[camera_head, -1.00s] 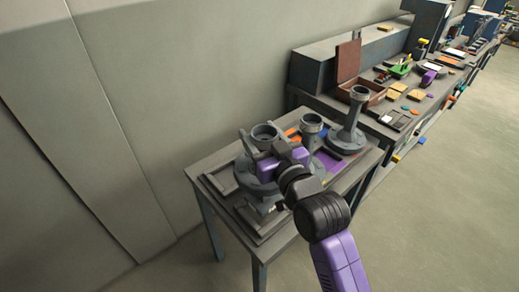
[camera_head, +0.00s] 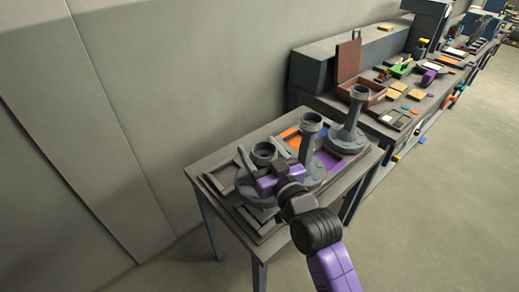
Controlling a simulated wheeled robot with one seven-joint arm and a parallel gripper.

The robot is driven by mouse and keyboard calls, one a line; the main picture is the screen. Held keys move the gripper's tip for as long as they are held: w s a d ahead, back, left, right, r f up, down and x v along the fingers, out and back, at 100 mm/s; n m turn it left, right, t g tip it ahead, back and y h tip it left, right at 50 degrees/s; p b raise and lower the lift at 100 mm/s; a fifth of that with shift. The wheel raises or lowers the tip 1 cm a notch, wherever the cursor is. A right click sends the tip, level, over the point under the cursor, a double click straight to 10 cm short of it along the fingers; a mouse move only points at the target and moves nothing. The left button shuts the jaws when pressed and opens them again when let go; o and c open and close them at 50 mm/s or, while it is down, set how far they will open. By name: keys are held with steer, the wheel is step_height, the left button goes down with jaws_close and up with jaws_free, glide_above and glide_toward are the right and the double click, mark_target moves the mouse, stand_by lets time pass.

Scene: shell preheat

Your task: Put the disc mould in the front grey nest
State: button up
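The disc mould (camera_head: 264,151), grey with a ring-topped neck and a wide round base, stands upright in my gripper (camera_head: 263,163). The gripper's grey fingers lie on either side of the neck and appear shut on it. The purple gripper body hides part of the mould. The mould's base is low over the front grey nest (camera_head: 247,224), a grey frame at the table's near corner. The base and my wrist hide much of this nest. I cannot tell whether the base touches it.
Another grey nest (camera_head: 213,184) lies at the left. Two more grey moulds stand close to the right, one mid-table (camera_head: 308,136) and one at the far end (camera_head: 352,117). Orange (camera_head: 289,137) and purple (camera_head: 330,159) patches lie near them. A cluttered workbench (camera_head: 300,95) is beyond.

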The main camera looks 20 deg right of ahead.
steer(key=shift+o, duration=0.7)
steer(key=shift+r, duration=0.2)
steer(key=shift+s+f, duration=0.1)
steer(key=shift+s, duration=0.25)
steer(key=s+b, duration=0.2)
steer(key=s, duration=0.9)
steer(key=shift+s+d, duration=0.15)
steer(key=shift+d, duration=0.15)
